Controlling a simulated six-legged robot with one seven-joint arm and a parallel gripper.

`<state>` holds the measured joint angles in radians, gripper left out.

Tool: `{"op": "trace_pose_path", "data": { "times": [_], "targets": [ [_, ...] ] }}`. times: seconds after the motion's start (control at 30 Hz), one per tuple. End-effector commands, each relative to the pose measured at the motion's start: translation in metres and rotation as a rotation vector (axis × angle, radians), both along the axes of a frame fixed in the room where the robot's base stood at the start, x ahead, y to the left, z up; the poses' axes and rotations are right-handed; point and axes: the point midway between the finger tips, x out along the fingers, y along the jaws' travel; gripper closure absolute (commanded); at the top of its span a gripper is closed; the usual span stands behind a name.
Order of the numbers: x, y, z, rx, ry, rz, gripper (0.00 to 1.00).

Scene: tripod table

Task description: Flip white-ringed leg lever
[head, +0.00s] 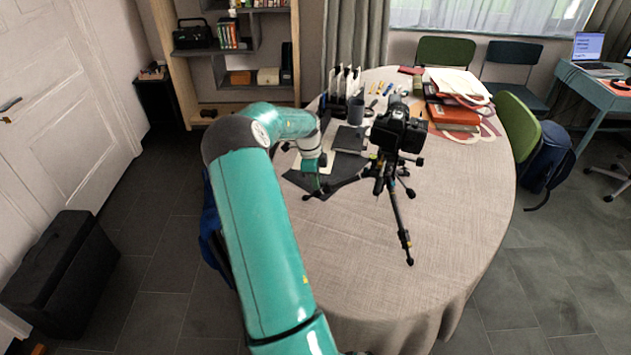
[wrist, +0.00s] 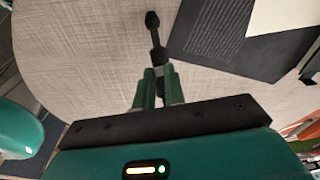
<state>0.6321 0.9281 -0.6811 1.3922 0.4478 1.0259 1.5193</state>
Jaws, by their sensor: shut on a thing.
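A small black tripod (head: 398,200) stands on the table with a black camera (head: 398,130) on top. One of its legs reaches left to my gripper (head: 322,184). In the wrist view that black leg (wrist: 156,36) runs out ahead of my green fingers, its rounded foot at the far end. My gripper (wrist: 158,78) is closed around the leg at a joint with a small pale band (wrist: 158,66). The lever there is mostly hidden between the fingers, so its position cannot be told.
The round table (head: 450,235) has a beige cloth. A dark flat folder (wrist: 215,35) lies right beside the leg. A dark mug (head: 356,110), an upright rack (head: 345,85) and orange books (head: 452,113) stand farther back. The table's front right is clear.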

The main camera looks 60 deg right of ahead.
Motion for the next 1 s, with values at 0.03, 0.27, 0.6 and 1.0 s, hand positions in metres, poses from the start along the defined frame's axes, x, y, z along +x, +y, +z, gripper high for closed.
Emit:
{"op": "trace_pose_path", "data": {
  "times": [0.03, 0.27, 0.6, 1.0],
  "targets": [
    [-0.003, -0.001, 0.004, 0.010, -0.042, -0.006, 1.00],
    [-0.007, -0.003, 0.010, 0.064, -0.234, -0.007, 1.00],
    [-0.012, -0.004, 0.017, 0.128, -0.459, -0.004, 1.00],
    [-0.014, -0.005, 0.019, 0.154, -0.550, 0.000, 1.00]
  ]
}}
